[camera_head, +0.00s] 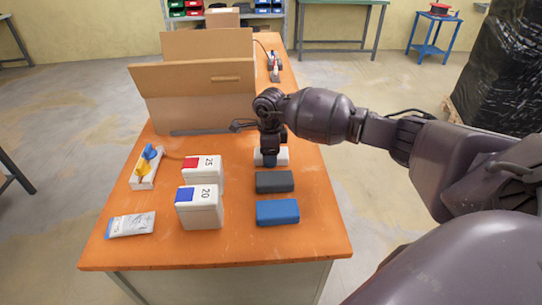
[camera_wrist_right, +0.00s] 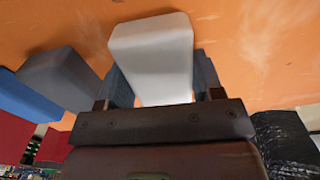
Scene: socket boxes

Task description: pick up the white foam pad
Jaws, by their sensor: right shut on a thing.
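The white foam pad (camera_head: 282,156) lies at the back of a row of three pads on the orange table in the head view. My right gripper (camera_head: 269,158) reaches down onto it from above. In the right wrist view the white pad (camera_wrist_right: 152,60) sits between the two fingers of my right gripper (camera_wrist_right: 160,85), which is shut on it. The fingers hide part of the pad in the head view. I cannot tell whether the pad is clear of the table. My left gripper is not in view.
A dark grey pad (camera_head: 274,182) and a blue pad (camera_head: 277,212) lie in front. White boxes with red (camera_head: 204,170) and blue (camera_head: 200,208) labels stand to the left. An open cardboard box (camera_head: 200,108) stands behind. The table's right side is fairly clear.

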